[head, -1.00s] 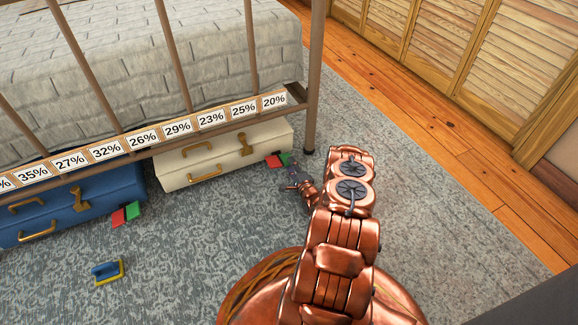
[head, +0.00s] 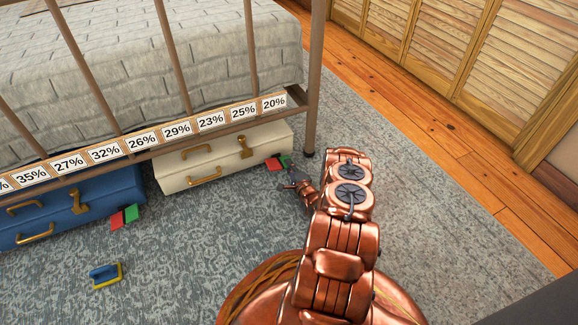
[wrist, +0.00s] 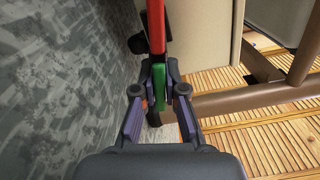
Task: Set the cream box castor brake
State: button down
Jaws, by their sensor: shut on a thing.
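The cream box (head: 222,160) lies under the bed, with brass handles and a brass latch. Its castor brake is a small red and green pedal (head: 273,164) at its right front corner. In the wrist view the red half (wrist: 155,28) stands beyond the fingers and the green half (wrist: 159,82) passes between them. My gripper (head: 289,172) is at the green end, and the wrist view shows its fingers (wrist: 159,74) shut on that green half. The cream box side (wrist: 205,40) is right of the pedal there. The castor itself is hard to make out.
A blue box (head: 75,205) with its own red and green pedal (head: 125,216) stands left. A blue and yellow handle-like object (head: 106,274) lies on the carpet. The bed's leg (head: 311,125) and lower rail, carrying percentage labels, are close by. Carpet at right is clear.

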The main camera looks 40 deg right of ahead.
jog(key=shift+r+n+p, duration=0.35)
jog(key=shift+n+p, duration=0.05)
jog(key=shift+p, duration=0.4)
jog(key=n+p, duration=0.2)
jog(key=p, duration=0.1)
jog(key=shift+r, duration=0.35)
jog(key=shift+n+p, duration=0.7)
jog(key=shift+n, duration=0.5)
jog(key=c, duration=1.2)
grip_release()
jog(key=shift+c, duration=0.2)
